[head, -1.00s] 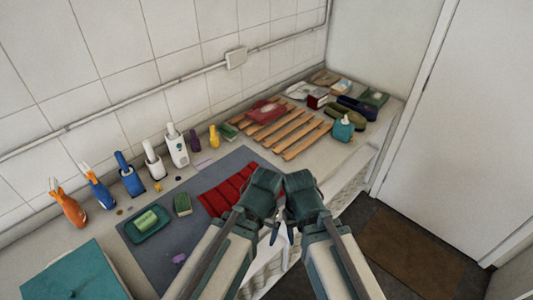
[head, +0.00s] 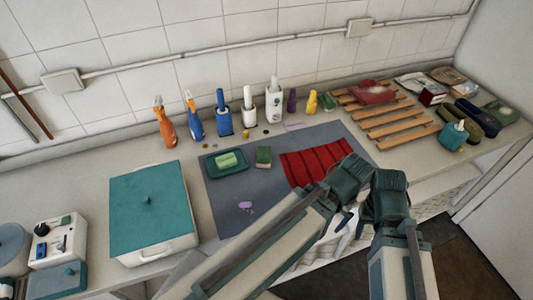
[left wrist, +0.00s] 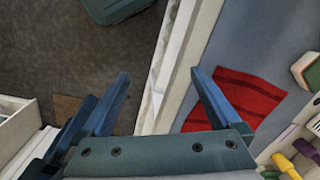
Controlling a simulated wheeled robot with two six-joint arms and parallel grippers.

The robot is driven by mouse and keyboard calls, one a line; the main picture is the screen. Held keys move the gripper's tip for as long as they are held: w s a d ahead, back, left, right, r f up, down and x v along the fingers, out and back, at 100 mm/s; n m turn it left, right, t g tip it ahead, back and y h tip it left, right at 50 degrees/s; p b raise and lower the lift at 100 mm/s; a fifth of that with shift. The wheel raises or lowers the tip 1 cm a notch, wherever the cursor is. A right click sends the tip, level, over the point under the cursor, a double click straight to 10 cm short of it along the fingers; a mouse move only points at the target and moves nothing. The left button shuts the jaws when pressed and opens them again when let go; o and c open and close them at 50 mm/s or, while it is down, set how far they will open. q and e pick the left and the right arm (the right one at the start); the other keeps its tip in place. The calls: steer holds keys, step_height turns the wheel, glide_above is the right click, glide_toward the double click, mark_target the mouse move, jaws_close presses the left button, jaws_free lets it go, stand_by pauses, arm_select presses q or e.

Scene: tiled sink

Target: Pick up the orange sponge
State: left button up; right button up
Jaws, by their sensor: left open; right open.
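I see no clearly orange sponge in the head view. A green-topped sponge (head: 263,155) lies on the grey mat, and a lighter green block (head: 227,160) sits in a teal dish (head: 238,171) to its left. In the left wrist view a green-topped block with a pale side (left wrist: 304,70) is cut off at the right edge; I cannot tell its full colour. My left gripper (left wrist: 161,75) is open and empty above the counter's front edge, beside the red cloth (left wrist: 245,103).
A grey mat (head: 222,204) carries the red cloth. Several bottles stand along the wall, including an orange spray bottle (head: 164,124). A teal-lidded box (head: 150,208) is on the left. A slatted wooden rack (head: 393,121) and a teal pump bottle (head: 453,135) are on the right.

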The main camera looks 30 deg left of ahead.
arm_select(q)
steer(key=shift+o, duration=0.2)
stand_by(0.3)
step_height(320, 180, up, 7)
steer(key=n+h+p, duration=0.1)
steer(key=n+p, duration=0.7)
steer(key=n, duration=0.1)
glide_above(264, 154)
steer(key=a, duration=0.1)
steer(key=f+b, duration=0.2)
steer(key=b, duration=0.1)
steer(key=f+b, duration=0.6)
steer(key=shift+w+f, duration=0.25)
steer(key=shift+w, duration=0.1)
steer(key=f+b, duration=0.3)
steer(key=d+f+b, duration=0.1)
steer(key=f+b, duration=0.1)
steer(key=shift+s+f, duration=0.1)
steer(key=shift+s, duration=0.2)
